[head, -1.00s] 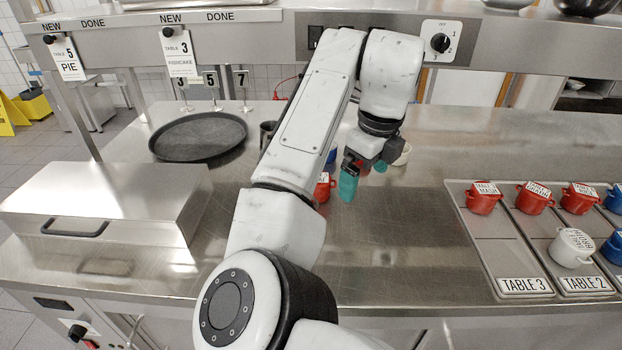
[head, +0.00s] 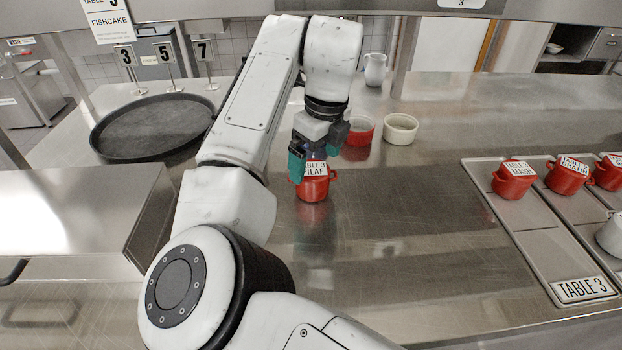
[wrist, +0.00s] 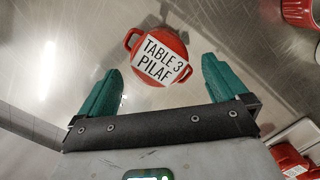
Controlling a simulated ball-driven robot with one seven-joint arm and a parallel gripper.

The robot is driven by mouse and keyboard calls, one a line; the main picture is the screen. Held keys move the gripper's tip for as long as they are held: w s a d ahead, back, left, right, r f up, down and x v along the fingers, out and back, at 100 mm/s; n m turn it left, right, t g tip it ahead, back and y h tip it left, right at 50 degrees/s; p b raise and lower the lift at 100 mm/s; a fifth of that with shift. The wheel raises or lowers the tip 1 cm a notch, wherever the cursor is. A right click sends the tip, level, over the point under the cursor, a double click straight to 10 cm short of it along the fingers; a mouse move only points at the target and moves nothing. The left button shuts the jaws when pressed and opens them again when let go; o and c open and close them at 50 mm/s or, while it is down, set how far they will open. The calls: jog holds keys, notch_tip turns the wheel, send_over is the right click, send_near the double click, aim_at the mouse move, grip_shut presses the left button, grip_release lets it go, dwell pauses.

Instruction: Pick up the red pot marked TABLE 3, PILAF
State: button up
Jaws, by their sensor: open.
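The red pot marked TABLE 3, PILAF (head: 312,188) stands upright on the steel counter, with its white label on top. My gripper (head: 307,160) is at the pot's far side in the head view and hides part of its top left. In the wrist view, the pot (wrist: 148,77) lies just ahead of my gripper (wrist: 165,85), between the lines of its two green fingers. The fingers are open and hold nothing. The wrist view shows a gap between each finger and the pot's body; I cannot tell their height above it.
A red bowl (head: 358,131) and a white bowl (head: 400,130) stand behind the pot. A black round tray (head: 150,125) lies at the left. The TABLE 3 tray (head: 535,238) at the right holds a red pot marked MASH (head: 513,184). The counter between is clear.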

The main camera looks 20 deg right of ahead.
aim_at(313, 169)
jog(key=shift+w+a+f, duration=0.1)
jog(key=shift+w+f, duration=0.05)
jog(key=shift+f, duration=0.85)
jog(key=shift+w+a+f, duration=0.1)
jog(key=shift+w+f, duration=0.1)
jog(key=shift+f, duration=0.85)
jog(key=shift+w+a+f, duration=0.1)
jog(key=shift+w+f, duration=0.05)
jog(key=shift+f, duration=0.85)
jog(key=c, duration=1.2)
